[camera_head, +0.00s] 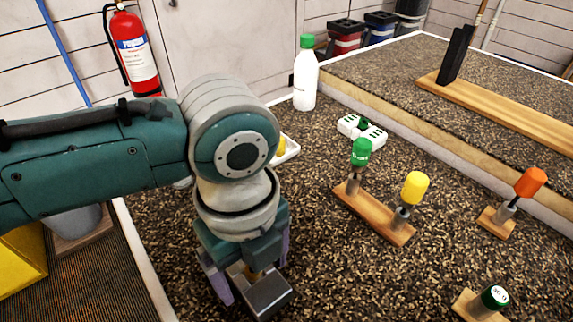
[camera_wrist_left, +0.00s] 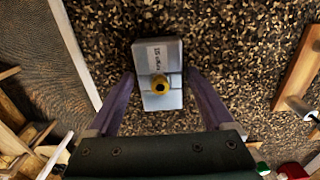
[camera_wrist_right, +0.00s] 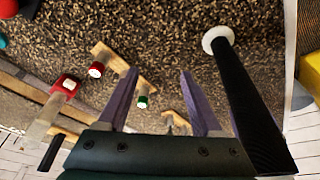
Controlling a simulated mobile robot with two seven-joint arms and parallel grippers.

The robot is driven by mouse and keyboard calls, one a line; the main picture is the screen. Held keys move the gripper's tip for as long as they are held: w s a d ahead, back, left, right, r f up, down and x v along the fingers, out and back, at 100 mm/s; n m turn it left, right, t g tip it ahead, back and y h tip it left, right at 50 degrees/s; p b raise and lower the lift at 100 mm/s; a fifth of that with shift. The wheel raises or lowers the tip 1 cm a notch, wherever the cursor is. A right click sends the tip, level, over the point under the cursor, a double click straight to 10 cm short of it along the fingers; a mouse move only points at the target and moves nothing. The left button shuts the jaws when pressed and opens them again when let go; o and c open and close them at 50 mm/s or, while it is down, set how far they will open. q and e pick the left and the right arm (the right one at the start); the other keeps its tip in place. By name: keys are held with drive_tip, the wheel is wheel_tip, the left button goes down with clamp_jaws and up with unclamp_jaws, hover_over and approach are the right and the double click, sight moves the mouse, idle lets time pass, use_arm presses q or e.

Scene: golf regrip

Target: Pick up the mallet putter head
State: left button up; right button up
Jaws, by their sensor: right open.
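The mallet putter head (camera_head: 268,294) is a grey metal block on the speckled bench top. In the left wrist view it (camera_wrist_left: 158,55) shows a small label and a yellow ring around a dark hole. My left gripper (camera_head: 250,270) points down over it. In the left wrist view my left gripper's fingers (camera_wrist_left: 161,74) are spread, one on each side of the block; whether they touch it is hard to tell. My right gripper (camera_wrist_right: 159,72) is open and empty in the right wrist view; it does not show in the head view.
Wooden holders with a green-handled tool (camera_head: 361,154), a yellow-handled tool (camera_head: 415,188) and an orange-handled tool (camera_head: 530,182) stand to the right. A white bottle (camera_head: 305,80) and a power strip (camera_head: 362,131) are behind. A dark shaft (camera_wrist_right: 245,100) lies beside my right gripper.

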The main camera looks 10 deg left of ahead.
use_arm(q)
clamp_jaws()
idle(0.5)
drive_tip(key=shift+r, duration=0.15)
